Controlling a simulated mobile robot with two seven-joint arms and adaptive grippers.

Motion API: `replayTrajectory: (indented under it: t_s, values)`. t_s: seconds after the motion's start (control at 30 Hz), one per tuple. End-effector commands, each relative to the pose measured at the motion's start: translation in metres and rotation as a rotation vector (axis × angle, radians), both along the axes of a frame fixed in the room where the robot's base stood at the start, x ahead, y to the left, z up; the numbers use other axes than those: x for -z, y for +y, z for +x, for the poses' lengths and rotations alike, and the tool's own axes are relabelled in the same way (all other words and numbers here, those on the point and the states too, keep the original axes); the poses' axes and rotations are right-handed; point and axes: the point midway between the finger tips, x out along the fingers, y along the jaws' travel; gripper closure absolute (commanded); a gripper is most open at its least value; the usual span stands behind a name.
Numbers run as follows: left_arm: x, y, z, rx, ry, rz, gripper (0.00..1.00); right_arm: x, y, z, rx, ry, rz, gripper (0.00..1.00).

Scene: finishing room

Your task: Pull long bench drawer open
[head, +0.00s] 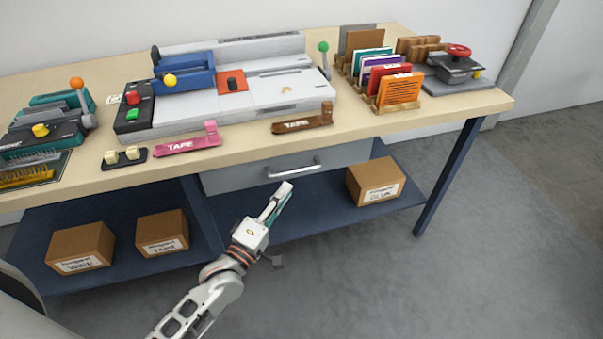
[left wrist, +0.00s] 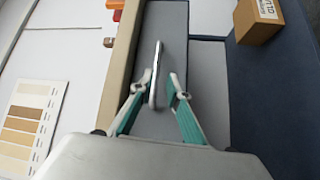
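The long bench drawer (head: 235,178) has a grey front under the bench top and looks shut. Its silver bar handle (head: 296,168) runs along the front. My left gripper (head: 282,191) is just below and in front of the handle in the head view. In the left wrist view, its two teal-lined fingers are apart, with the handle (left wrist: 155,85) showing between them, closer to the left finger. The drawer front also shows there (left wrist: 172,45). I cannot tell whether the fingertips reach around the bar. Nothing is gripped. My right gripper is out of view.
The wooden bench top (head: 420,115) overhangs the drawer and carries machines, tape holders and card racks. A blue lower shelf (head: 310,222) holds cardboard boxes, one (head: 375,182) right of the gripper. A blue leg (head: 450,180) stands at the right. The floor in front is clear.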

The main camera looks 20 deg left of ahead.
Motion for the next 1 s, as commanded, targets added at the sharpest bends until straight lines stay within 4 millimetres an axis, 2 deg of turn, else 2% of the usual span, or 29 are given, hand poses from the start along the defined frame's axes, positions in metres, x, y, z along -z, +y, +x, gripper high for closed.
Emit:
replayTrajectory:
  t_s: [0.1, 0.4, 0.6, 0.97, 1.0]
  values:
    - [-0.004, 0.001, 0.011, 0.0, -0.01, -0.055, 0.84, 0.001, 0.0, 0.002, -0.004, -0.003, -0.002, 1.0]
    - [-0.011, -0.008, 0.054, 0.001, -0.011, -0.055, 0.84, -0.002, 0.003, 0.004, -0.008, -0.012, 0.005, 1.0]
    - [-0.013, -0.012, 0.075, 0.0, -0.01, -0.051, 0.84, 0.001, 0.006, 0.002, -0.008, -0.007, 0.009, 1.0]
    - [-0.015, -0.013, 0.081, 0.001, -0.01, -0.051, 0.84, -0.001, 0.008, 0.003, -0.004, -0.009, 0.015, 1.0]
    - [-0.015, -0.013, 0.081, 0.001, -0.01, -0.051, 0.89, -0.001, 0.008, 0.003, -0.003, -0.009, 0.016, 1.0]
